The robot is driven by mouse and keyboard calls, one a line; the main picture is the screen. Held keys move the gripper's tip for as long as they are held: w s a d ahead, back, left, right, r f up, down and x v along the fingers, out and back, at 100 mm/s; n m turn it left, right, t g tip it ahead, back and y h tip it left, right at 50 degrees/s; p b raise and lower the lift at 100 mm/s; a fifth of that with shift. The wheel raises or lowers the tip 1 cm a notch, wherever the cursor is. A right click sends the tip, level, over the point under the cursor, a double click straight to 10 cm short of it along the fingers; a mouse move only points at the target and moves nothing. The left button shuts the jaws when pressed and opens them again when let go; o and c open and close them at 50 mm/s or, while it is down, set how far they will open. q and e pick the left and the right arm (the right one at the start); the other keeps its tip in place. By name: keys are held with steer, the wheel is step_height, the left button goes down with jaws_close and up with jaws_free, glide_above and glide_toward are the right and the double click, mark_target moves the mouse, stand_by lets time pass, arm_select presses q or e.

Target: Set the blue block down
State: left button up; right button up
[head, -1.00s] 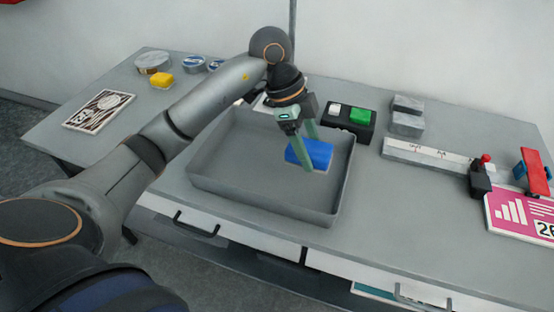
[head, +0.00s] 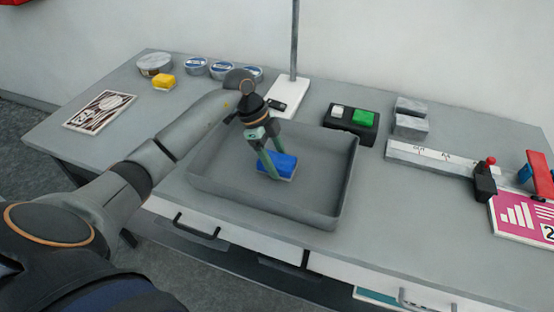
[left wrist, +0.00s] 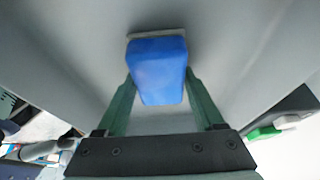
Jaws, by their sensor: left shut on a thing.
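The blue block (head: 278,166) is inside the grey tray (head: 346,190), in its middle part. My left gripper (head: 270,168) is shut on the blue block, its two green fingers reaching down into the tray. In the left wrist view the blue block (left wrist: 158,70) sits between the green fingertips, with a pale grey layer at its far edge. I cannot tell whether the block touches the tray floor. My right gripper is not in view.
A black holder (head: 350,125) with a green block (head: 365,118) stands behind the tray. Grey blocks (head: 410,125), a ruler bar (head: 430,155) and a pink card (head: 520,215) lie to the right.

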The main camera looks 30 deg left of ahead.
arm_select(q)
steer(key=o, duration=1.3)
steer(key=shift+f, duration=0.1)
steer(key=p+v, duration=0.1)
steer(key=v, duration=1.1)
